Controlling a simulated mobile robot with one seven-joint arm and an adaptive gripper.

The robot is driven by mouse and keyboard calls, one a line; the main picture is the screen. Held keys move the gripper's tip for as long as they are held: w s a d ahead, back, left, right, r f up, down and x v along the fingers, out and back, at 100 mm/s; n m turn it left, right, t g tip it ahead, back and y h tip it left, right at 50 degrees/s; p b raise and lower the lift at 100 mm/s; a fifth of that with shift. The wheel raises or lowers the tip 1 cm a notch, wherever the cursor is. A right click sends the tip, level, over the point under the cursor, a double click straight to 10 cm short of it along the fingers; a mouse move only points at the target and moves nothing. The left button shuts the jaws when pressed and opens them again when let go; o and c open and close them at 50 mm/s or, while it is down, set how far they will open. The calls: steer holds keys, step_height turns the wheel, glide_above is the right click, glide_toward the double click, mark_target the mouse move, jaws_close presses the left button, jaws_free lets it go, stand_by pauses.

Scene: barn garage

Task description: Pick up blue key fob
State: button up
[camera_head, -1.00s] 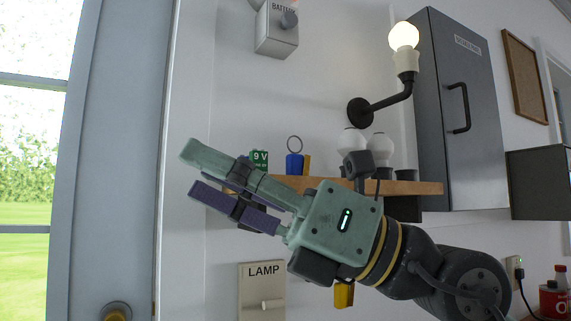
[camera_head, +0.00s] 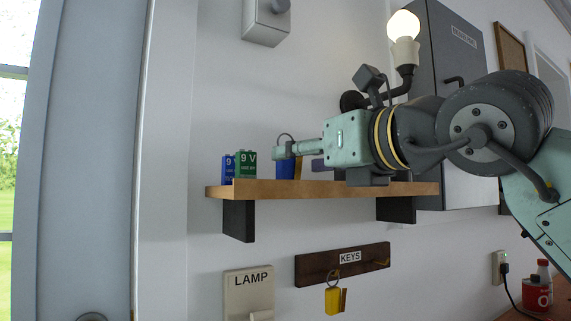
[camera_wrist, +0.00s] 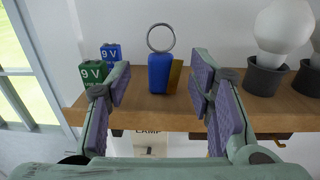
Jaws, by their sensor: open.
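The blue key fob (camera_wrist: 160,73) stands upright on the wooden shelf, with a metal ring on top and a yellow-brown piece at its right side. In the head view the fob (camera_head: 285,169) is partly hidden behind my gripper (camera_head: 290,152). In the wrist view my gripper (camera_wrist: 162,100) is open, its purple-padded fingers to the left and right of the fob's line. The fob lies ahead of and between the fingers. I see no finger touching it.
Green (camera_wrist: 93,73) and blue (camera_wrist: 111,52) 9 V batteries stand left of the fob on the shelf (camera_head: 330,189). Light bulbs in dark sockets (camera_wrist: 266,75) stand to the right. Below are a key rack (camera_head: 318,267) with a yellow fob (camera_head: 333,300) and a LAMP switch (camera_head: 249,292).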

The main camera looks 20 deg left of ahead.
steer(key=shift+w+a+r+p, duration=0.2)
steer(key=shift+w+a+p, duration=0.05)
steer(key=shift+a+p, duration=0.1)
steer(key=p+x, duration=0.1)
steer(key=x, duration=0.2)
steer(key=shift+w+a+p, duration=0.25)
steer(key=shift+a+p, duration=0.05)
steer(key=shift+p, duration=0.05)
steer(key=shift+w+a, duration=0.2)
steer(key=shift+a, duration=0.05)
steer(key=shift+f, duration=0.1)
steer(key=c, duration=1.1)
